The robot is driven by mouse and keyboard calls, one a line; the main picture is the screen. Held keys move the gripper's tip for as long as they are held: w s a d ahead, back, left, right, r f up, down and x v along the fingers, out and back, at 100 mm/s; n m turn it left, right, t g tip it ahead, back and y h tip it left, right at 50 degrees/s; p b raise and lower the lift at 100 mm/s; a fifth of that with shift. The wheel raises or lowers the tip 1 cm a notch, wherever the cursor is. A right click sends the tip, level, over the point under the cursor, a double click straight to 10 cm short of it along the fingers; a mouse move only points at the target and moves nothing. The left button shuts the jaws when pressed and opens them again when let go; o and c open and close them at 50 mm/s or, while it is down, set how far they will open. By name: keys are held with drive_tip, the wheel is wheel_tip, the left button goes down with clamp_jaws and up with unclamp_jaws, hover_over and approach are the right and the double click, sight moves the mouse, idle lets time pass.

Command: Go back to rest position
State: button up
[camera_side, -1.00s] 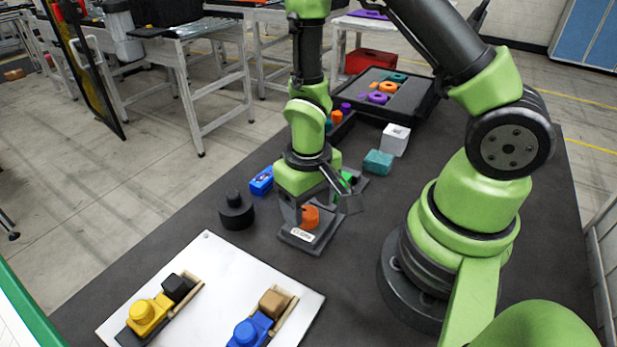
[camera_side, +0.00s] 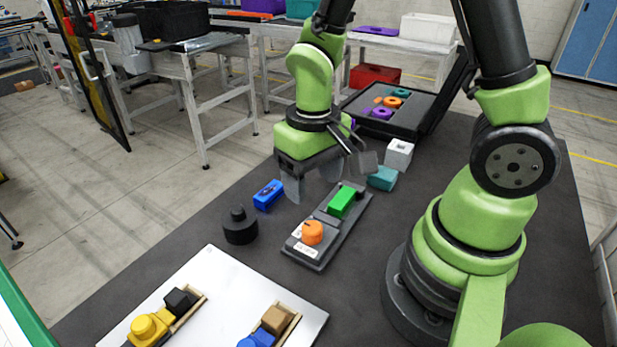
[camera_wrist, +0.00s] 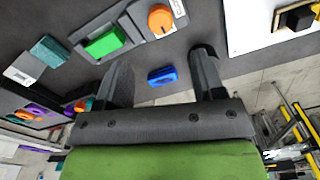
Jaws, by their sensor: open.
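My gripper (camera_side: 338,180) is open and empty. In the side view it hangs in the air above the dark table, behind the grey fixture (camera_side: 322,256). That fixture holds an orange round part (camera_side: 312,232) and a green block (camera_side: 342,202). In the wrist view the two fingers (camera_wrist: 160,82) are wide apart. A blue block (camera_wrist: 162,76) shows on the table between them, and the green block (camera_wrist: 104,42) and orange part (camera_wrist: 160,18) lie past the fingertips. Nothing is between the fingers in contact with them.
A black stepped cylinder (camera_side: 240,226) and the blue block (camera_side: 268,195) stand left of the fixture. A white plate (camera_side: 225,285) with yellow, black, blue and brown parts is in front. Teal (camera_side: 383,178) and white (camera_side: 399,153) blocks and an open black case (camera_side: 425,112) are behind.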

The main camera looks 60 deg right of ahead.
drive_tip(key=s+r+t+y, duration=0.1)
drive_tip(key=s+r+t, duration=0.2)
drive_tip(key=r, duration=0.5)
drive_tip(key=s+a+r+t+y, duration=0.1)
drive_tip(key=s+r+t, duration=0.3)
drive_tip(key=r, duration=0.5)
drive_tip(key=shift+s+r+m, duration=0.3)
drive_tip(key=shift+s+m, duration=0.05)
drive_tip(key=shift+m, duration=0.05)
